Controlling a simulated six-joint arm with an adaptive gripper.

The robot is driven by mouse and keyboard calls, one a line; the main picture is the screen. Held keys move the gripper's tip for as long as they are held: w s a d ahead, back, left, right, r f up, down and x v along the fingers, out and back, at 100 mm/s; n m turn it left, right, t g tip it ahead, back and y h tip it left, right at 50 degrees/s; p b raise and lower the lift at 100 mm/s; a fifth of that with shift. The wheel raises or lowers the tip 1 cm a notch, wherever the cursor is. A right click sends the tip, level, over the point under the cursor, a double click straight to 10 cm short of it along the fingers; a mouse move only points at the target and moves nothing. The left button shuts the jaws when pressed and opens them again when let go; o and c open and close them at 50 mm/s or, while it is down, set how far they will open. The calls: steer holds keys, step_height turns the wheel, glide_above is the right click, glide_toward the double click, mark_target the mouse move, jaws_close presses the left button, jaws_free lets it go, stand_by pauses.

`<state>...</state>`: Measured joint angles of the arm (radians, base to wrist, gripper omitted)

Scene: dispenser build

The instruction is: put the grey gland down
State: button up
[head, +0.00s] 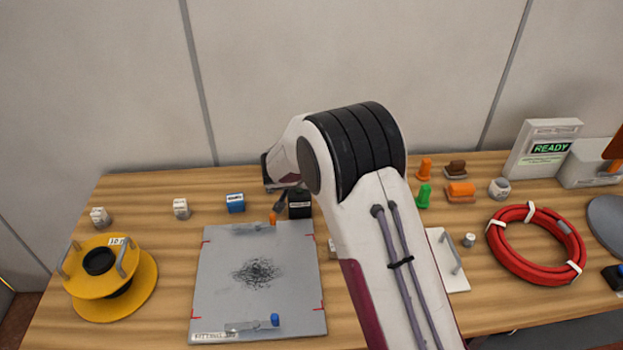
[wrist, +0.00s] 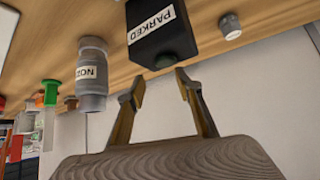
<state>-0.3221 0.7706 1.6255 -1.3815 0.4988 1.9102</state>
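My gripper (wrist: 157,87) is open in the wrist view, its two fingers apart with nothing visible between them. In the head view its fingers are largely hidden by my arm. A small grey round piece (wrist: 230,27), possibly the grey gland, sits on the table at the top of the wrist view, apart from the fingers. In the head view a small grey piece (head: 469,240) lies by the white plate; I cannot tell whether it is the same one.
A black box (wrist: 163,32) marked PARKED is close beyond the fingertips, with a grey labelled cylinder (wrist: 93,75) beside it. A grey mat (head: 220,285) lies front left, a yellow spool (head: 140,285) left of it. A red hose coil (head: 500,257) lies right.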

steer(key=shift+v, duration=1.15)
steer(key=shift+d, duration=0.1)
steer(key=shift+s+d+r, duration=0.2)
steer(key=shift+d+r, duration=0.05)
steer(key=shift+r, duration=0.25)
steer(key=s+d+r+g, duration=0.1)
steer(key=s+d+r, duration=0.5)
steer(key=s+r, duration=0.3)
steer(key=s+d+r+g, duration=0.1)
steer(key=s+d+r, duration=0.65)
steer(key=s, duration=0.25)
steer(key=s+a+r+n+y, duration=0.1)
steer(key=s+n, duration=0.1)
steer(key=s, duration=1.1)
steer(key=s+a+r+n+y, duration=0.1)
steer(key=s+a+n+y, duration=0.1)
steer(key=s, duration=1.2)
steer(key=shift+n+g+y, duration=0.3)
